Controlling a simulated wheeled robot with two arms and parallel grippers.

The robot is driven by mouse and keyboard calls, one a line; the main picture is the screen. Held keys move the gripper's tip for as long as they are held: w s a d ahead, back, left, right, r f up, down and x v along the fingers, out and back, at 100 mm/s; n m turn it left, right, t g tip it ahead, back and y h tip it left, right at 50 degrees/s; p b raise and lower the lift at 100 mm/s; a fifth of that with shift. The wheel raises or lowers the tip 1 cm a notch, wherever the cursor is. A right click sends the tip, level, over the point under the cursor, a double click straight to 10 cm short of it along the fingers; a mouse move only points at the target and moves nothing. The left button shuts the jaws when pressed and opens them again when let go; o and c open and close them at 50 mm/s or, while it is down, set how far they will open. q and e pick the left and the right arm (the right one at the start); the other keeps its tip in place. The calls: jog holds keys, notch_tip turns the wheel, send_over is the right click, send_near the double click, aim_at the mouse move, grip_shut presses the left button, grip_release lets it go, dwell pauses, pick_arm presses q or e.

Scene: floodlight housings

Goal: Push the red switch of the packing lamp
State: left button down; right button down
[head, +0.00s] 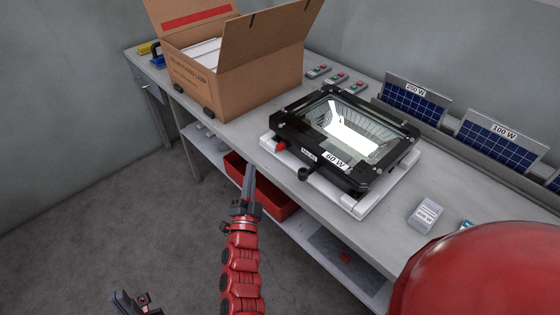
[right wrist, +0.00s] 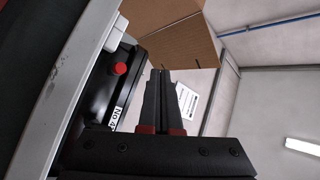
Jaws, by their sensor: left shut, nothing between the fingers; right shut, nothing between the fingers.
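The packing lamp (head: 372,177) is a black floodlight housing with a glass front and a 60 W label, lying on a white stand (head: 352,207) on the bench. Its red switch (head: 281,147) sticks out of the near left side; it also shows in the right wrist view as a round red button (right wrist: 120,68) on the black housing. My right gripper (head: 249,168) is shut and empty, in front of the bench edge, left of and below the switch, apart from it. In the right wrist view its fingertips (right wrist: 160,72) are right of the button. My left gripper (head: 124,300) is shut at the bottom left, far from the lamp.
An open cardboard box (head: 235,75) stands behind the lamp at the left. Small control boxes with buttons (head: 337,80) lie behind. Solar panels (head: 415,103) stand along the back. A red bin (head: 275,195) is on the shelf below. A black knob (head: 304,174) projects from the lamp's near side.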

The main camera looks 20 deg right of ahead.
aim_at(281, 147)
jog(key=shift+w+a+f+m+g+y, duration=0.3)
jog(key=shift+w+a+f+y, duration=0.15)
jog(key=shift+w, duration=0.2)
jog(key=shift+w+d+r+b, duration=0.1)
jog(key=shift+w+d+b, duration=0.4)
jog(key=shift+d, duration=0.9)
jog(key=shift+w+d+f+b, duration=0.1)
jog(key=shift+w+d+b, duration=0.4)
jog(key=shift+d, duration=0.9)
jog(key=shift+w+d+r+b, duration=0.1)
jog(key=shift+w+d+b, duration=0.4)
jog(key=shift+d, duration=0.9)
jog(key=shift+d, duration=0.15)
jog(key=shift+d+b, duration=0.1)
jog(key=shift+b, duration=0.25)
jog(key=shift+w+d, duration=0.1)
jog(key=shift+w+d+b, duration=0.2)
jog(key=shift+d+b, duration=0.25)
jog(key=shift+d, duration=0.3)
